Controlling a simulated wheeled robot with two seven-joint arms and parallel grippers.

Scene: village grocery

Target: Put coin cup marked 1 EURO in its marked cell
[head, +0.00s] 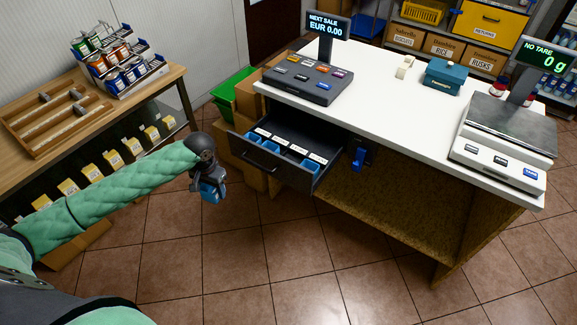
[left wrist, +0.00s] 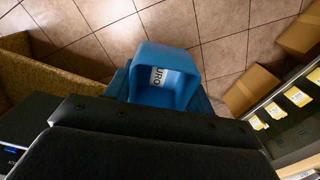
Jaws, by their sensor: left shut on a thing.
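The blue coin cup (head: 212,195) is in my left gripper (head: 207,185), which is shut on it. In the left wrist view the cup (left wrist: 180,95) shows its open top, and a white label inside reads partly "URO"; its number is hidden. The gripper hangs over the floor, left of the open cash drawer (head: 282,171) and apart from it. The drawer has a row of cells with white labels (head: 284,142), too small to read. Blue cups (head: 309,166) stand in some cells; a dark gap shows between them. My right gripper is not in view.
The drawer juts from the white counter (head: 395,105), under the cash register (head: 304,82). A wooden table (head: 150,93) with a can rack and a wooden tray (head: 48,125) stands at left. A green crate (head: 229,92) is behind the drawer. Floor in front is clear.

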